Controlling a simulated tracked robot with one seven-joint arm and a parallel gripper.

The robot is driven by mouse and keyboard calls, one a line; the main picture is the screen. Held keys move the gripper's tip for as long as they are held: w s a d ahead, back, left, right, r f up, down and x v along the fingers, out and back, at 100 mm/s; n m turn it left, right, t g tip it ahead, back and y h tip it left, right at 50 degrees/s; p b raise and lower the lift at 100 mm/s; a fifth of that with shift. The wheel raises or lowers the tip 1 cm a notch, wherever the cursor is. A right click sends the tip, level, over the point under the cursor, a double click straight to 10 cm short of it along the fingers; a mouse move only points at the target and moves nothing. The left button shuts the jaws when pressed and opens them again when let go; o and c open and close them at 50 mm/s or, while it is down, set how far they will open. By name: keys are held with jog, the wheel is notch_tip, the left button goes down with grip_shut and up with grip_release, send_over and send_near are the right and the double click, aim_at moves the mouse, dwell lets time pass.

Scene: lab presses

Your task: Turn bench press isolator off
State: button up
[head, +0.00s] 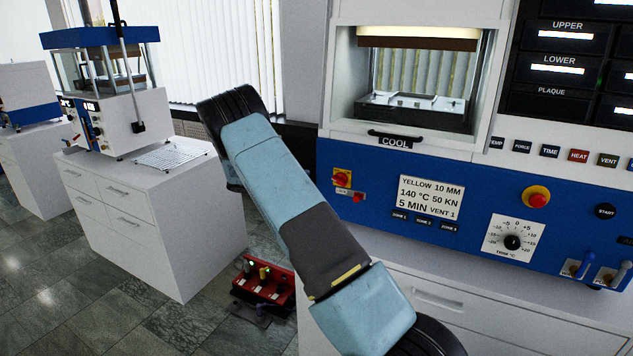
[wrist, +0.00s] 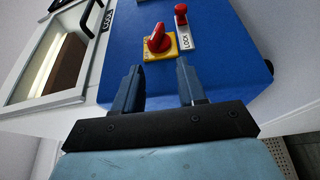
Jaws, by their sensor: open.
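A red rotary isolator knob (head: 342,177) on a yellow plate is on the left of the large press's blue front panel. In the wrist view the same knob (wrist: 158,38) lies just beyond my gripper (wrist: 158,68), its grip slanted. My two fingers are apart and empty, pointing at the blue panel, with the knob ahead of the gap and not between them. A red lock slider (wrist: 181,18) on a white plate marked LOCK sits beside the knob; the head view shows it too (head: 357,197). In the head view my arm hides my gripper.
A black COOL handle (head: 395,140) is above the panel, under the press window. A red emergency button (head: 537,197) and a trim dial (head: 513,242) are to the right. A smaller press (head: 108,110) stands on a white cabinet at left.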

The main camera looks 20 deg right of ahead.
jog(key=shift+v, duration=2.6)
jog(key=shift+o, duration=0.3)
jog(key=shift+o, duration=0.8)
jog(key=shift+s, duration=0.1)
jog(key=shift+o, duration=0.7)
jog(key=shift+s+d+f+n+h, duration=0.1)
jog(key=shift+s+f+n+h, duration=0.1)
jog(key=shift+s+n+h, duration=0.1)
jog(key=o, duration=0.4)
jog(key=s+n+t+h, duration=0.2)
jog(key=n, duration=0.1)
jog(key=s+d+f+n+t+h, duration=0.1)
jog(key=s+n+t+h, duration=0.1)
jog(key=n+t, duration=0.1)
jog(key=s+f+n+t+h, duration=0.1)
jog(key=s+n+t+h, duration=0.1)
jog(key=s+n+t, duration=0.1)
jog(key=shift+d+f+n, duration=0.15)
jog(key=shift+n, duration=0.55)
jog(key=n+t+y, duration=0.3)
jog(key=n+t, duration=0.9)
jog(key=n, duration=0.2)
send_near(340, 180)
jog(key=x, duration=0.8)
jog(key=shift+w+d+f, duration=0.1)
jog(key=shift+w+f, duration=0.2)
jog(key=shift+w, duration=0.05)
jog(key=shift+c, duration=0.6)
